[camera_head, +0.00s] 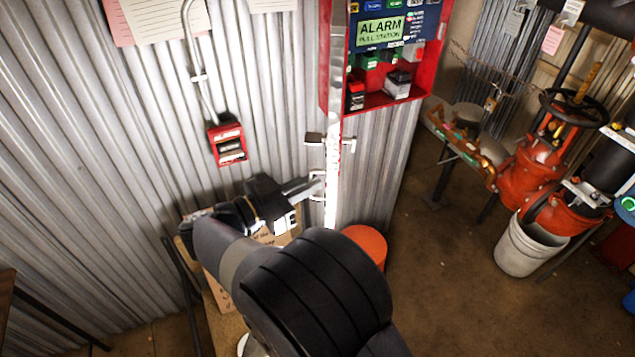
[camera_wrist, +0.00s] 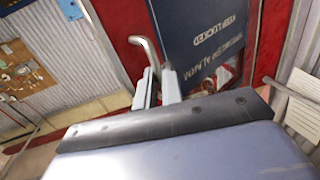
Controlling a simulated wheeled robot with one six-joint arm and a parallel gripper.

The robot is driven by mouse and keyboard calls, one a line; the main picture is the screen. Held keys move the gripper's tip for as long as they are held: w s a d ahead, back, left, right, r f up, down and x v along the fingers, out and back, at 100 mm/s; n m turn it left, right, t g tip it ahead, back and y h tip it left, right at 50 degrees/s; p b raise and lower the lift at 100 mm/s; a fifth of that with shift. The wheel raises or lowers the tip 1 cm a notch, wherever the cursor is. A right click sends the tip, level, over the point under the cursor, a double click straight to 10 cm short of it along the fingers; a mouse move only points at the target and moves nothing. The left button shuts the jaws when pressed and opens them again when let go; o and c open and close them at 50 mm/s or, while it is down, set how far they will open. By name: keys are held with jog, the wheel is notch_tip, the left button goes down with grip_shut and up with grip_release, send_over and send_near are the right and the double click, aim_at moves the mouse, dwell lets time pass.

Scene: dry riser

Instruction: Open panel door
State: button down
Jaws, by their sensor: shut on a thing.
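The red alarm panel (camera_head: 432,62) is on the corrugated wall in the head view, with its inside exposed. Its door (camera_head: 333,150) shows nearly edge-on as a tall, bright narrow strip, standing out from the panel's left side. My gripper (camera_head: 308,188) is at the door handle (camera_head: 318,176), low on the door. In the wrist view, my gripper's fingers (camera_wrist: 158,88) are shut on the bent metal handle (camera_wrist: 148,48). My arm hides part of the space below the door.
A small red alarm pull box (camera_head: 228,144) hangs on the wall to the left. Below are a cardboard box (camera_head: 222,290) and an orange-red bucket (camera_head: 366,243). Red valves (camera_head: 535,170) and a white bucket (camera_head: 527,245) stand at right. Floor between is clear.

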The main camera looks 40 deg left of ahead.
jog(key=shift+s+a+r+m+h, duration=0.1)
jog(key=shift+a+m+h, duration=0.05)
jog(key=shift+a, duration=0.25)
jog(key=shift+s+a+r+m+h, duration=0.1)
jog(key=shift+a+m+h, duration=0.05)
jog(key=shift+a, duration=0.25)
jog(key=shift+w, duration=0.1)
jog(key=c, duration=2)
grip_release()
jog(key=shift+o, duration=1)
jog(key=shift+w+a+f, duration=0.1)
jog(key=shift+w, duration=0.2)
jog(key=shift+o, duration=1.2)
jog(key=shift+f, duration=0.15)
jog(key=shift+s, duration=0.1)
jog(key=shift+s, duration=0.2)
